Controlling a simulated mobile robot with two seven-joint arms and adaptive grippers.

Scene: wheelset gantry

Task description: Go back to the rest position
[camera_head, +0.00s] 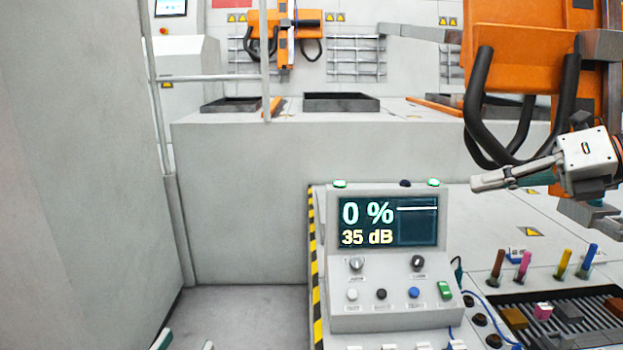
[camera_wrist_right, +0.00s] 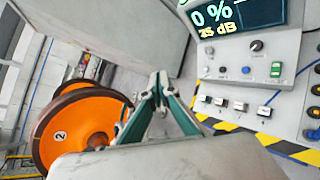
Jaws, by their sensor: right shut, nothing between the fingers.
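My right gripper (camera_head: 478,184) reaches in from the right edge of the head view and points left. It is in the air, in front of the orange gantry machine as seen. Its grey fingers with teal pads are closed together and empty. They also show in the right wrist view (camera_wrist_right: 158,80), meeting at the tips with nothing between them. My left gripper (camera_head: 184,342) shows only as two fingertips at the bottom edge of the head view. The tips are apart, with floor between them. The rest of it is out of frame.
A console (camera_head: 390,265) reading 0 % and 35 dB stands on the bench. The orange gantry machine (camera_head: 530,50) hangs at upper right. An orange wheel (camera_wrist_right: 72,125) marked 2 is left in the wrist view.

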